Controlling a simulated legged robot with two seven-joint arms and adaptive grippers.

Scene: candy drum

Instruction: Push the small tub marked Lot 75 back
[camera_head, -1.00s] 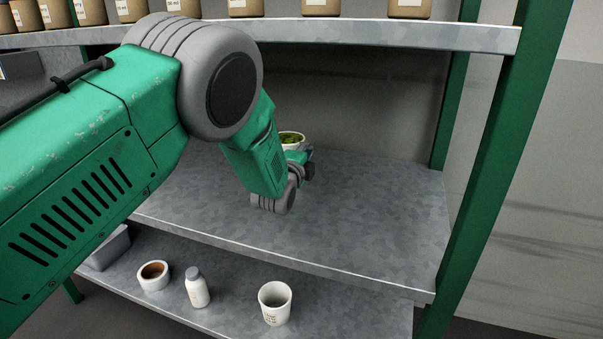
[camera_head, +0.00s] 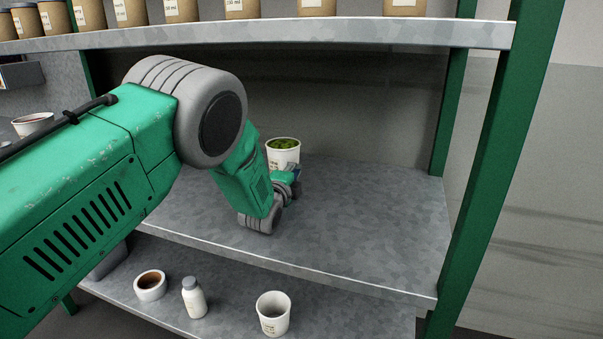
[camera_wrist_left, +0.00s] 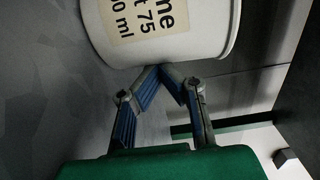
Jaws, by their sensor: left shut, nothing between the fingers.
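The small white tub (camera_head: 283,157) stands upright toward the back of the middle shelf, with green contents showing at its top. In the left wrist view the tub (camera_wrist_left: 200,45) fills the top, and its label reads partly "t 75" and "0 ml". My left gripper (camera_head: 297,178) is low over the shelf at the near side of the tub and hides part of its lower wall. In the wrist view the left gripper (camera_wrist_left: 163,70) has its fingertips together, empty, at the tub's lower edge; touching or just short, I cannot tell. My right gripper is not in view.
The middle shelf (camera_head: 370,215) is bare to the right of the tub, up to a green post (camera_head: 495,170). An upper shelf (camera_head: 300,34) with several brown jars hangs above. A cup (camera_head: 273,315), a bottle (camera_head: 194,298) and a bowl (camera_head: 150,286) stand on the lower shelf.

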